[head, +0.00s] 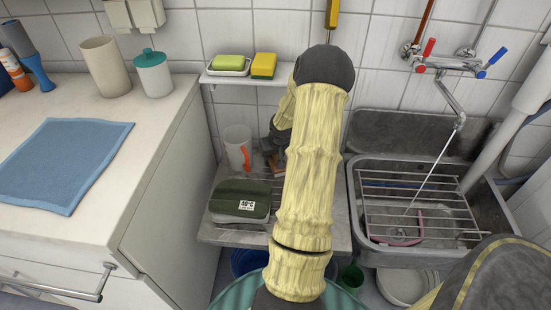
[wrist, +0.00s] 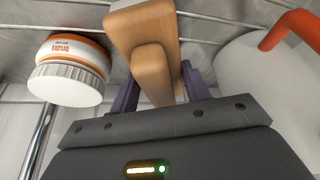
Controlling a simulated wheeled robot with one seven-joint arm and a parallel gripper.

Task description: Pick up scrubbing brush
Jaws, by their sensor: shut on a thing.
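The scrubbing brush (wrist: 145,30), a pale wooden block with a raised wooden grip, is between the two purple fingers of my gripper (wrist: 158,92) in the wrist view. My gripper is shut on the grip. In the head view my gripper (head: 272,150) is low behind my forearm, over the wire rack by the wall. Only a small brown part of the brush (head: 277,164) shows there. Its bristles are hidden, and I cannot tell whether it still touches the rack.
A white mug with an orange handle (head: 236,150) stands close left of my gripper, and a green box (head: 240,200) in front. A jar with a ribbed white cap (wrist: 68,72) is near in the wrist view. A soap shelf (head: 240,78) is above; the sink (head: 480,200) is right.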

